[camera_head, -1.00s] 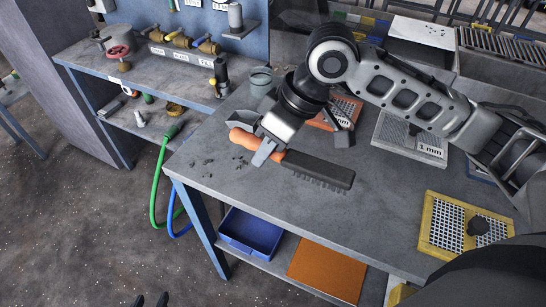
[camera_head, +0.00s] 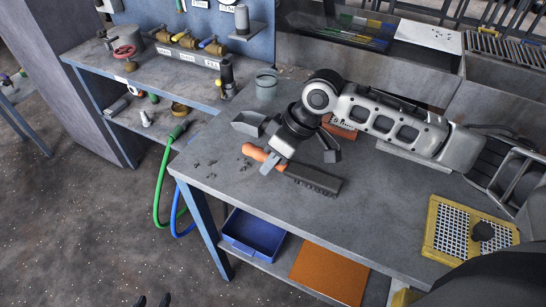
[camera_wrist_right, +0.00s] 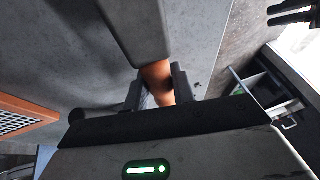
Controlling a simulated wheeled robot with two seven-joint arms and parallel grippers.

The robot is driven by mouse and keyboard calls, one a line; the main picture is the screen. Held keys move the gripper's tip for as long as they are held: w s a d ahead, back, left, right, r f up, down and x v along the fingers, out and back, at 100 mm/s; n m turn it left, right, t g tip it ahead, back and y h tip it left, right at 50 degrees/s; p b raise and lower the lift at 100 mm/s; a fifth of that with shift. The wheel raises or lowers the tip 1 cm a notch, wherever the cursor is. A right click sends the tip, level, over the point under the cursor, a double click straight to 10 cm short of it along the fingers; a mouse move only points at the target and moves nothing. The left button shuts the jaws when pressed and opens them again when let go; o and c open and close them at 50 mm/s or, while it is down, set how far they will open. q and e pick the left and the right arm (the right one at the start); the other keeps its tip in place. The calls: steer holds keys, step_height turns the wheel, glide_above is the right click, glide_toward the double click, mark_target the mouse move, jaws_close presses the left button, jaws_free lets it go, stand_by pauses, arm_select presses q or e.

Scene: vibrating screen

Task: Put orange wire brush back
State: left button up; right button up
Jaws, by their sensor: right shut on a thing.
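The orange wire brush has an orange handle (camera_head: 255,153) and a dark grey bristle head (camera_head: 314,179). It is over the left part of the grey workbench (camera_head: 300,220), its head pointing right. My right gripper (camera_head: 271,164) is shut on the handle close to the head. In the right wrist view the orange handle (camera_wrist_right: 157,77) shows between the two fingers, with the grey head (camera_wrist_right: 135,30) beyond. I cannot tell whether the brush touches the bench. My left gripper (camera_head: 152,300) shows only as two dark, separated tips at the bottom edge.
Dark crumbs (camera_head: 207,167) lie left of the brush. A grey cup (camera_head: 266,84) stands behind it. An orange-framed screen (camera_head: 342,131) is partly hidden by my right arm. A yellow-framed screen (camera_head: 446,232) lies at the right. A blue tray (camera_head: 252,232) sits on the lower shelf.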

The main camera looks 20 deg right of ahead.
steer(key=o, duration=1)
steer(key=shift+f, duration=0.15)
steer(key=v, duration=1.2)
steer(key=shift+s, duration=0.1)
